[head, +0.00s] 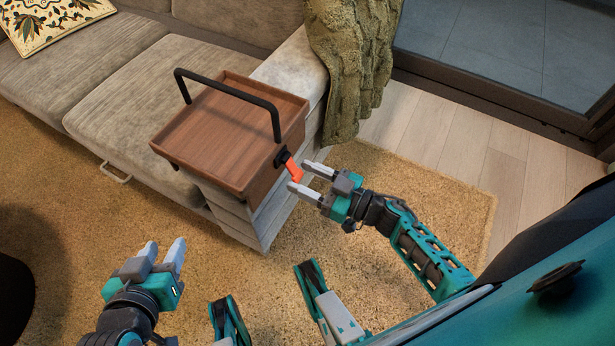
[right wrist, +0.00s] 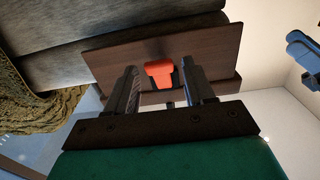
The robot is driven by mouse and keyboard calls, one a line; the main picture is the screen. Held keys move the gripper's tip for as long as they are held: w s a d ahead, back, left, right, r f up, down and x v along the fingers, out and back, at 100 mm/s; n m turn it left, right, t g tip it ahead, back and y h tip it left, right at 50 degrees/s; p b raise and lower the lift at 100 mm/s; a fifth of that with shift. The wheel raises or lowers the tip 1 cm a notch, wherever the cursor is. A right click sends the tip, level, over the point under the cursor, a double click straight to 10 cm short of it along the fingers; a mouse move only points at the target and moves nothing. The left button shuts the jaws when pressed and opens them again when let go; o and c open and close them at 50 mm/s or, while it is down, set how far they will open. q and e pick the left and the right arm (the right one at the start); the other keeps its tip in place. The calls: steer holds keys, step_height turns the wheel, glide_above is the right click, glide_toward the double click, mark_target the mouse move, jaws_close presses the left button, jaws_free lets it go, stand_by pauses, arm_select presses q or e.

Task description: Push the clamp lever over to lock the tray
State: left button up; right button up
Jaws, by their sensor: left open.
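The wooden tray (head: 225,135) with a black handle (head: 235,90) sits over the sofa's arm. The orange clamp lever (head: 294,171) juts from a black mount (head: 282,158) on the tray's right side. My right gripper (head: 301,178) is open, its fingertips close to the lever's end. In the right wrist view the lever (right wrist: 160,72) shows between the two spread fingers (right wrist: 165,90); whether either finger touches it I cannot tell. My left gripper (head: 165,252) is open and empty over the rug, well away from the tray.
The grey sofa (head: 110,80) fills the upper left. The shag rug (head: 400,185) around the sofa is clear, with bare wood floor (head: 440,130) beyond.

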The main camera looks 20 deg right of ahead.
steer(key=c, duration=0.9)
steer(key=shift+w+a+f+t+y+b, duration=0.25)
steer(key=shift+w+f+t+y+b, duration=0.1)
steer(key=shift+t+y, duration=0.25)
steer(key=shift+w+a+f+t+y+b, duration=0.2)
steer(key=shift+f+t+y+b, duration=0.15)
steer(key=shift+t, duration=0.35)
steer(key=o, duration=1.1)
steer(key=shift+c, duration=0.2)
steer(key=shift+r, duration=0.1)
